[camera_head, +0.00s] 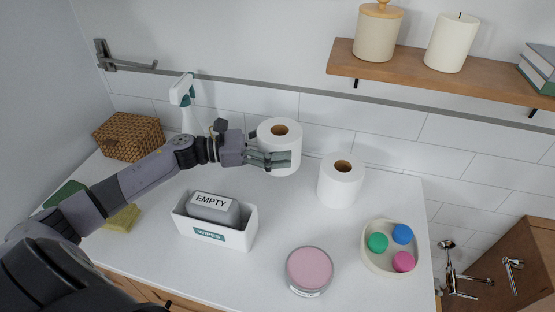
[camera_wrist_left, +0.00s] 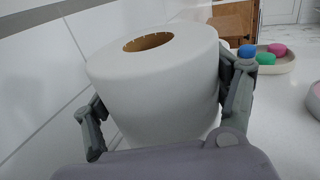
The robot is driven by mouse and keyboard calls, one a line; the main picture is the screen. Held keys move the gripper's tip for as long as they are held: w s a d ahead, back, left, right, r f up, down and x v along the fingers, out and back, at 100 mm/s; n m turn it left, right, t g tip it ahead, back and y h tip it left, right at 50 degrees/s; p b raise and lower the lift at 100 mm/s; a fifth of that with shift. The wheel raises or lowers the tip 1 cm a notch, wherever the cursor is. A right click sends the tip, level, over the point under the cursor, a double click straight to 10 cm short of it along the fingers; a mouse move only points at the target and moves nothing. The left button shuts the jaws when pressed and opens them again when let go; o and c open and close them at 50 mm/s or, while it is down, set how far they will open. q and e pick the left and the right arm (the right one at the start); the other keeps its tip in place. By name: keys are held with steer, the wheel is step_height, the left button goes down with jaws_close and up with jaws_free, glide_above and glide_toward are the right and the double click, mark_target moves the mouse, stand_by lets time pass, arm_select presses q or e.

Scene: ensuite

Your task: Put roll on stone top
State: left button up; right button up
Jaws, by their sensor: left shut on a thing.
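A white paper roll (camera_head: 284,137) with a brown core is upright in the grasp of my left gripper (camera_head: 268,160), near the tiled back wall. In the left wrist view the same roll (camera_wrist_left: 160,90) fills the middle, with a finger of my left gripper (camera_wrist_left: 165,130) on each side. I cannot tell whether its base touches the counter. A second white roll (camera_head: 341,183) stands upright on the white stone top (camera_head: 270,220), to the right of the held one. My right gripper is not in view.
On the top stand a wipes box (camera_head: 240,238) with a block marked EMPTY, a pink tin (camera_head: 309,270), a tray (camera_head: 375,262) of coloured pieces, a spray bottle (camera_head: 187,110) and a wicker basket (camera_head: 128,135). A wooden shelf (camera_head: 440,77) hangs above.

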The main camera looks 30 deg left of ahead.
arm_select(q)
step_height(320, 180, down, 6)
steer(key=shift+f+p, duration=0.1)
steer(key=shift+p, duration=0.2)
steer(key=shift+f, duration=0.15)
steer(key=shift+f, duration=0.2)
steer(key=o, duration=1.2)
